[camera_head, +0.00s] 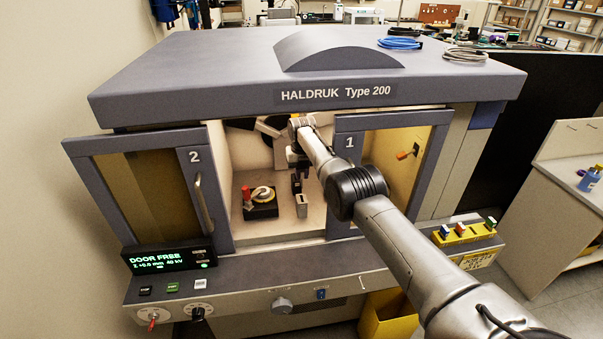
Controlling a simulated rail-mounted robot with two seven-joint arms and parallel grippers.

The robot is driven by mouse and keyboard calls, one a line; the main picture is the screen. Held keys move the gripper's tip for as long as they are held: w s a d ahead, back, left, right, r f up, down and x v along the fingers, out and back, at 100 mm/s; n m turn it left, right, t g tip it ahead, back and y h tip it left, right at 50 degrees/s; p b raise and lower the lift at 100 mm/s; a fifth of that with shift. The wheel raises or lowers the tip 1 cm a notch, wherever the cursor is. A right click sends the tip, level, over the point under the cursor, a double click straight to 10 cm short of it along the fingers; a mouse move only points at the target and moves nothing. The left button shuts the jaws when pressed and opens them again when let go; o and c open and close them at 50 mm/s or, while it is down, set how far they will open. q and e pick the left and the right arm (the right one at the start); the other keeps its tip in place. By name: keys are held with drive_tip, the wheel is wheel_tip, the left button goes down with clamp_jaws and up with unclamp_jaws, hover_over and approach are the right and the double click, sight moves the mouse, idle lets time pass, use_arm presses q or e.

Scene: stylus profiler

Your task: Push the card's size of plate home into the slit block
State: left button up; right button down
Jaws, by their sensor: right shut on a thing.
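My right arm reaches from the lower right through the open front of the machine. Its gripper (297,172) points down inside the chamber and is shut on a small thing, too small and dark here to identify. A small pale upright block (302,206) stands on the chamber floor just below it; I cannot tell whether it has a slit or whether the held thing touches it. A yellow rack (470,234) on the right of the front ledge holds several small pieces with blue, orange-white and green tops. My left gripper is out of view.
Door 2 (196,205) and door 1 (350,150) stand either side of the opening. A black block (262,211) with a round brass-coloured part and a red knob (247,197) is left of the gripper. A display (168,259) reads DOOR FREE.

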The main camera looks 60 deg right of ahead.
sight(302, 184)
drive_tip(key=shift+f+b, duration=2.45)
drive_tip(key=shift+f, duration=0.05)
drive_tip(key=shift+f, duration=0.1)
drive_tip(key=shift+f+b, duration=0.35)
drive_tip(key=shift+b, duration=0.05)
drive_tip(key=shift+f+b, duration=1.1)
drive_tip(key=shift+f+b, duration=0.35)
drive_tip(key=shift+f, duration=0.1)
